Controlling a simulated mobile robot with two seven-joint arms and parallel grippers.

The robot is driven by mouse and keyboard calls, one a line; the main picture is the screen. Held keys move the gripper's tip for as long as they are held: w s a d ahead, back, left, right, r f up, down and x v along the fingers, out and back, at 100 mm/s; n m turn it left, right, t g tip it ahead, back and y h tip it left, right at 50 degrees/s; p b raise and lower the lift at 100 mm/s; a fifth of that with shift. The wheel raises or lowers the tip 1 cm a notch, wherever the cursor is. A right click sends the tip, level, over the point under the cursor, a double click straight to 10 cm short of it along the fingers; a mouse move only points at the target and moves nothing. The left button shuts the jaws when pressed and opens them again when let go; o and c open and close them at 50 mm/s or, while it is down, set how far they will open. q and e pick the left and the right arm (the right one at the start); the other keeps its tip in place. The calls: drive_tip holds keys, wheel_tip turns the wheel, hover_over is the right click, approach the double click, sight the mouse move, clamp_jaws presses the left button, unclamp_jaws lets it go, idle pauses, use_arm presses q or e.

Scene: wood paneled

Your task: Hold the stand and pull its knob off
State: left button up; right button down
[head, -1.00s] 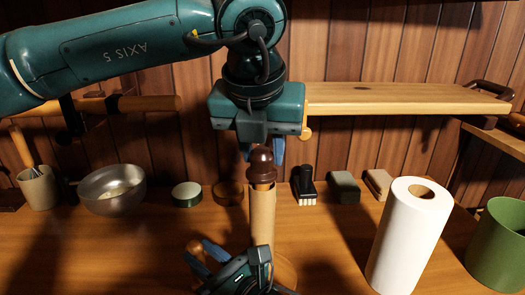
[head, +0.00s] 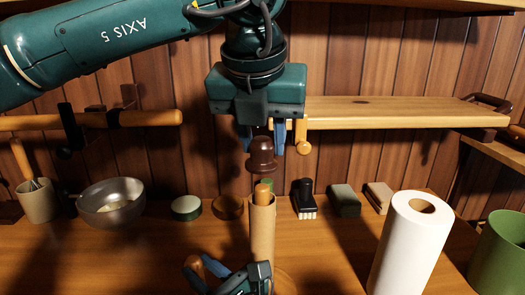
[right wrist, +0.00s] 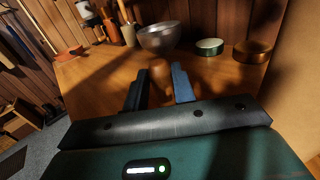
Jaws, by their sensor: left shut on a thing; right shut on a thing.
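The dark brown knob (head: 262,152) is between the fingers of my left gripper (head: 263,138), which is shut on it. The knob hangs above the stand, with a small gap under it. The stand shows as a light wooden post top (head: 262,192) poking out of a cardboard tube (head: 262,228), and part of its round base (head: 286,277) shows below. My right gripper (head: 208,263) is low and left of the tube, shut on a rounded wooden upright of the stand, which also shows between its fingers in the right wrist view (right wrist: 159,72). Most of the base is hidden.
A white paper roll (head: 408,245) and a green canister (head: 500,250) stand at right. A metal bowl (head: 112,205), a utensil pot (head: 38,200), a round tin (head: 186,208) and a black brush (head: 305,198) stand along the back. A wooden shelf (head: 400,108) is behind.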

drive_tip(key=c, duration=1.1)
unclamp_jaws()
drive_tip(key=b+v, duration=0.1)
drive_tip(key=v, duration=1.1)
